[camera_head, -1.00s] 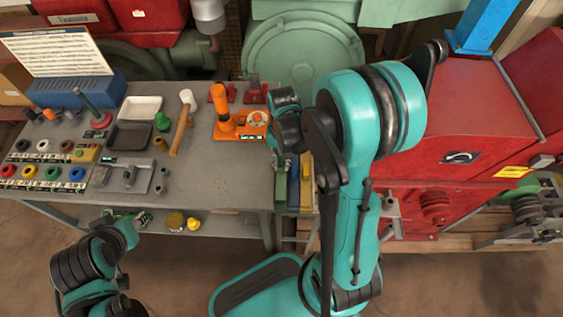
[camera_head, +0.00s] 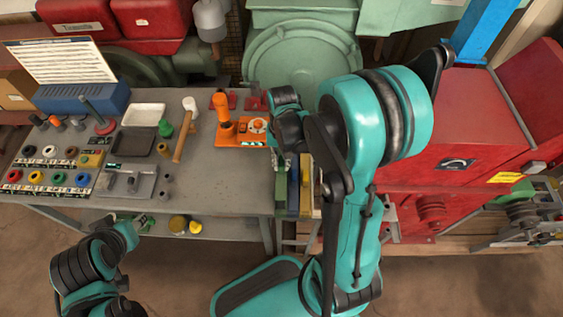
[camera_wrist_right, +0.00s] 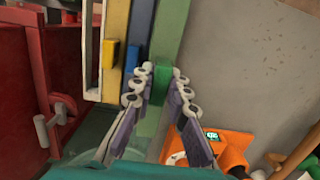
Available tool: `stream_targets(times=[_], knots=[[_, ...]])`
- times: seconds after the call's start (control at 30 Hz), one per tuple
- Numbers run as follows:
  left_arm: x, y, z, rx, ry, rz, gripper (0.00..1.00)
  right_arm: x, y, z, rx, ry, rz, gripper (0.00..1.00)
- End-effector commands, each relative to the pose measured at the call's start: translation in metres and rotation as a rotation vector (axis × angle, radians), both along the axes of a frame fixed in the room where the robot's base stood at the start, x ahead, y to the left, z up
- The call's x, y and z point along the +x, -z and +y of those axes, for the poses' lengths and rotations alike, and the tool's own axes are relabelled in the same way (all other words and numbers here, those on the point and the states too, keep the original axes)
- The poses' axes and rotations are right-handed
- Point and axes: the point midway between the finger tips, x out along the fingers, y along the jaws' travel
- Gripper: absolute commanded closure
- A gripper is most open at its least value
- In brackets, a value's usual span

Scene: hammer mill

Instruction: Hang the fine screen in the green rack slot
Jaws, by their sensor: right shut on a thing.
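A rack with green, blue and yellow strips (camera_head: 293,190) stands at the right end of the workbench; its strips also show in the right wrist view (camera_wrist_right: 137,35). My right gripper (camera_head: 281,165) is over its green strip, at the bench edge.
The bench (camera_head: 235,185) has clear room left of the rack. An orange stand (camera_head: 240,132), a mallet (camera_head: 184,135) and coloured rings (camera_head: 35,178) lie on it. A red machine (camera_head: 440,140) stands to the right. A beige frame (camera_wrist_right: 94,50) shows beside the yellow block.

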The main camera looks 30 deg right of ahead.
Motion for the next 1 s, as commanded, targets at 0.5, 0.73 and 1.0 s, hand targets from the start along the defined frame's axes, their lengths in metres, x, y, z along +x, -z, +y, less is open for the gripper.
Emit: stream_targets(times=[0.5, 0.73, 1.0], knots=[[0.0, -0.018, 0.0, 0.0, 0.0, 0.0, 0.61, 0.0, -0.023, 0.0, 0.0, 0.0, 0.0, 1.0], [0.0, -0.025, 0.0, 0.0, 0.0, 0.0, 0.61, 0.0, -0.032, 0.0, 0.0, 0.0, 0.0, 1.0], [0.0, -0.033, 0.0, 0.0, 0.0, 0.0, 0.61, 0.0, -0.042, 0.0, 0.0, 0.0, 0.0, 1.0]])
